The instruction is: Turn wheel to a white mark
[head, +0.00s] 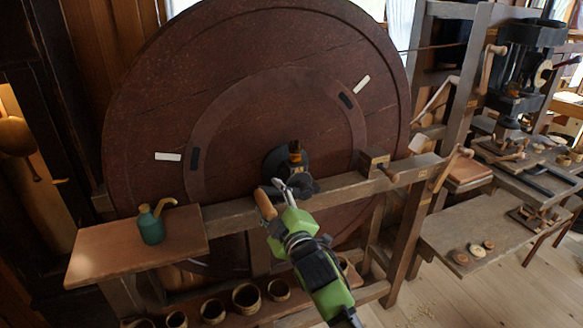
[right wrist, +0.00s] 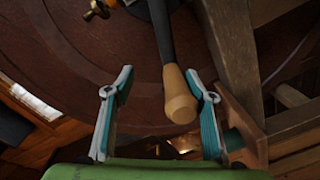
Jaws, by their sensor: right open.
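The large dark-red wooden wheel (head: 260,50) stands upright. One white mark (head: 168,157) is at its left and another white mark (head: 362,84) at its upper right. A dark crank arm (right wrist: 160,30) ends in a pale wooden handle (head: 266,204), low at the hub. My right gripper (head: 283,186) is at this handle. In the right wrist view my right gripper (right wrist: 159,74) is open, with the handle (right wrist: 180,98) between its fingers, nearer the right one. My left gripper is out of view.
A wooden rail (head: 340,192) crosses in front of the wheel, with a block (head: 373,162) on it. A green oil can (head: 151,226) stands on the left shelf (head: 110,250). Several small pots (head: 246,298) sit below. A workbench (head: 470,235) is at right.

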